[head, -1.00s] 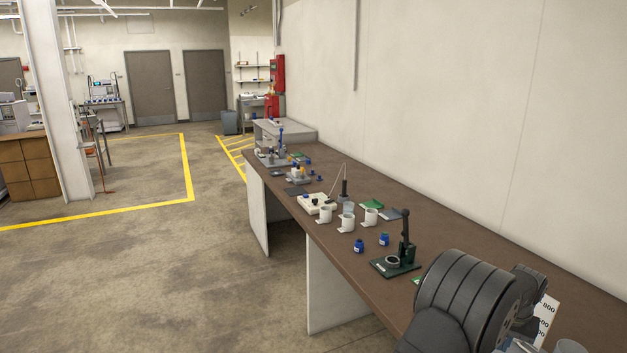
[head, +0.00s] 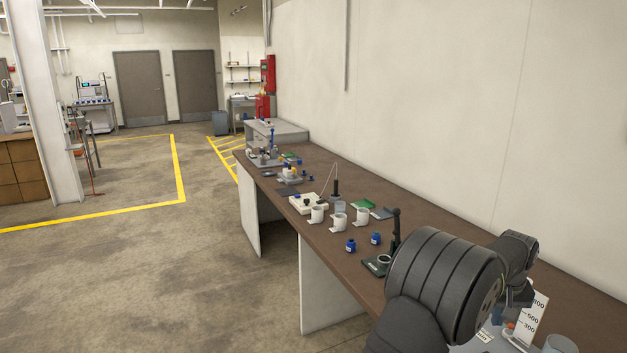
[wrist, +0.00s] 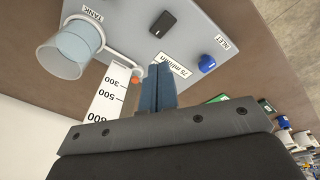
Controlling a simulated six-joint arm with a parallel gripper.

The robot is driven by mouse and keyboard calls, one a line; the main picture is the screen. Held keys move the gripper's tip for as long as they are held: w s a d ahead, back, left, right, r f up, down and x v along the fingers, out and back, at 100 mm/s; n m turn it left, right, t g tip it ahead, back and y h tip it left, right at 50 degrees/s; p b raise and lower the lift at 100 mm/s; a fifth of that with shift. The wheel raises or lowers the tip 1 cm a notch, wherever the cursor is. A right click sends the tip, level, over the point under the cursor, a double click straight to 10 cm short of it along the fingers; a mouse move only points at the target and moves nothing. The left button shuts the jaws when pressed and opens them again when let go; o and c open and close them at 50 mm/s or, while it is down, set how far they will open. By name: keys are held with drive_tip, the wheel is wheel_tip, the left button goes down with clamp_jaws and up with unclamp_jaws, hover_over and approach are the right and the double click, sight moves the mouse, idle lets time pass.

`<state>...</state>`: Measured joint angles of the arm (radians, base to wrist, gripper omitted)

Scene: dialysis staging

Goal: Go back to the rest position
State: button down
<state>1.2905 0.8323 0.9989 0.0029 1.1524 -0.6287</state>
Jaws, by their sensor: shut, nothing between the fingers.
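My gripper (wrist: 161,85) shows in the wrist view with its two blue-grey fingers together and nothing between them. The fingers point at a grey panel (wrist: 190,15) that bears a clear cylinder (wrist: 75,48) beside a TANK label. The fingertips overlap the edge of the "75 ml/min" label in the wrist view; I cannot tell the gap.
A white scale card (head: 531,318) stands close to my arm. On the brown bench (head: 305,235) are a dark green press (head: 378,265), two blue bottles (head: 350,246), white cups (head: 339,222) and a white device (head: 308,204). A wall borders the bench; the floor at left is open.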

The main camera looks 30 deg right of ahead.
drive_tip(key=shift+a+r+n+g, duration=0.1)
drive_tip(key=shift+a+r+n, duration=0.45)
drive_tip(key=shift+r+n, duration=0.45)
drive_tip(key=shift+a+r+n+g, duration=0.1)
drive_tip(key=shift+a+r+n, duration=0.5)
drive_tip(key=shift+n, duration=0.75)
drive_tip(key=shift+a+r+n+g, duration=0.1)
drive_tip(key=shift+a+r+n, duration=0.4)
drive_tip(key=shift+r+n, duration=0.5)
drive_tip(key=shift+f, duration=0.2)
drive_tip(key=c, duration=2.1)
unclamp_jaws()
drive_tip(key=o, duration=1.8)
drive_tip(key=shift+n+y, duration=0.45)
drive_tip(key=shift+y, duration=0.35)
drive_tip(key=s+d+r, duration=0.1)
drive_tip(key=s, duration=0.2)
drive_tip(key=s+d+r, duration=0.1)
drive_tip(key=s, duration=0.3)
drive_tip(key=s+d+r, duration=0.1)
drive_tip(key=s, duration=0.2)
drive_tip(key=shift+s+d, duration=0.35)
drive_tip(key=shift+d, duration=0.05)
drive_tip(key=o, duration=0.3)
drive_tip(key=shift+s+f, duration=0.15)
drive_tip(key=shift+s, duration=0.2)
wheel_tip(320, 180, down, 10)
drive_tip(key=shift+r, duration=0.2)
